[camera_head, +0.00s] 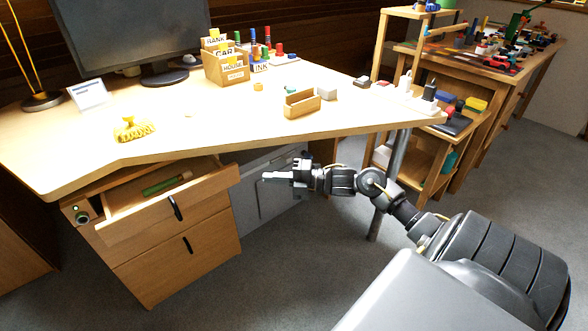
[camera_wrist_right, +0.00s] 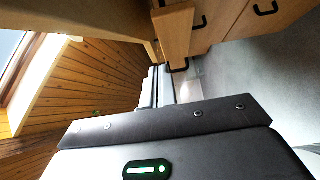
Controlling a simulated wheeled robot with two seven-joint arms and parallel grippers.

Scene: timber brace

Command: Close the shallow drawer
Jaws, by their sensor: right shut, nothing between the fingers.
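The shallow drawer (camera_head: 205,190) is the top drawer of the wooden pedestal under the desk, at the left in the head view. It is pulled partly open, with a green item inside and a black handle (camera_head: 175,207) on its front. My right gripper (camera_head: 266,176) is shut and empty, to the right of the drawer and apart from it, below the desk's front edge. In the right wrist view the open drawer (camera_wrist_right: 178,32) stands at the upper middle, beyond the fingertips (camera_wrist_right: 160,72). My left gripper is not in view.
The desktop (camera_head: 220,125) overhangs the drawer. A second, closed drawer (camera_head: 180,255) is below it. A grey cabinet (camera_head: 265,195) and a metal desk leg (camera_head: 388,180) stand to the right. The carpet in front of the pedestal is clear.

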